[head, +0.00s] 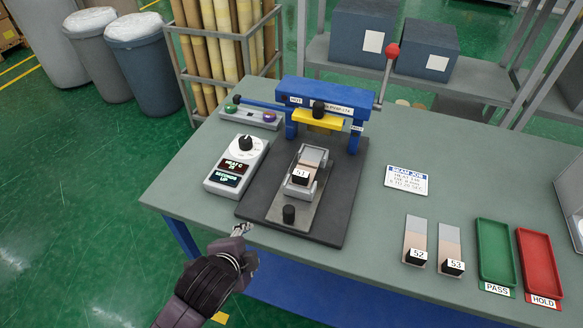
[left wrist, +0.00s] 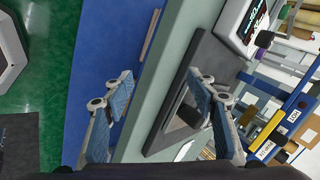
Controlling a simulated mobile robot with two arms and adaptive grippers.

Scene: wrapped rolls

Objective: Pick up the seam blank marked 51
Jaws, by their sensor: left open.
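The seam blank marked 51 (head: 312,156) lies in the grey holder on the sliding plate of the blue heat sealer (head: 330,92), with its black numbered block toward the table's front edge. My left gripper (head: 246,243) is at the front edge of the table, to the lower left of the blank and apart from it. In the left wrist view the left gripper (left wrist: 160,82) is open, with nothing between its blue-padded fingers. I cannot make out blank 51 in that view. My right gripper is not in view.
A black knob (head: 289,214) stands at the plate's near end. The heat control box (head: 237,164) is left of the holder. Blanks 52 (head: 416,238) and 53 (head: 450,246) lie to the right, beside the green PASS tray (head: 480,283) and red HOLD tray (head: 522,235).

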